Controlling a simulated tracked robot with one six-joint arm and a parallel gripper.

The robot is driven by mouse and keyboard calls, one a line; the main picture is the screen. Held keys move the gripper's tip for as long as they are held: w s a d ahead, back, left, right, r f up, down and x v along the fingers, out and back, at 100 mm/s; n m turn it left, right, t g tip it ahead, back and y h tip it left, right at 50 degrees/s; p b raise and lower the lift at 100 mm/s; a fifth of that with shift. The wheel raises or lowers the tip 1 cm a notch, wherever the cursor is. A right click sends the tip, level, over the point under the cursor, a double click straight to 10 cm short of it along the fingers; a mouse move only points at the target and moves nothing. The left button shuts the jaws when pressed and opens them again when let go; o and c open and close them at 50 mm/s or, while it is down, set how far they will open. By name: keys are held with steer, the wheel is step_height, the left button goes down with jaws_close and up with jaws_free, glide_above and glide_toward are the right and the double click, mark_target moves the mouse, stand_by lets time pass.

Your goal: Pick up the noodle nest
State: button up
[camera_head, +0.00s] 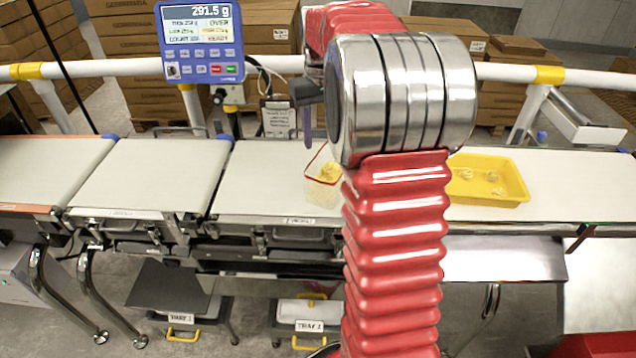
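A clear bag with a red edge (318,192) lies on the middle belt, just left of my red arm, with a pale yellow noodle nest (329,172) at it. I cannot tell whether the nest is inside the bag or on it, and my arm hides the right side. More nests (466,174) sit in a yellow tray (512,202) on the belt right of my arm. My gripper (308,125) is seen edge-on above and slightly left of the bag, one finger pointing down. The arm hides the rest of it.
A blue weigher display (202,41) reads 291.5 g behind the belts. A white rail (120,68) runs along the back. The left belts (150,175) are bare.

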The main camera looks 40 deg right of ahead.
steer(key=shift+f, duration=0.1)
glide_above(320, 178)
step_height(320, 178, down, 8)
steer(key=shift+f, duration=0.2)
stand_by(0.4)
steer(key=shift+f, duration=0.1)
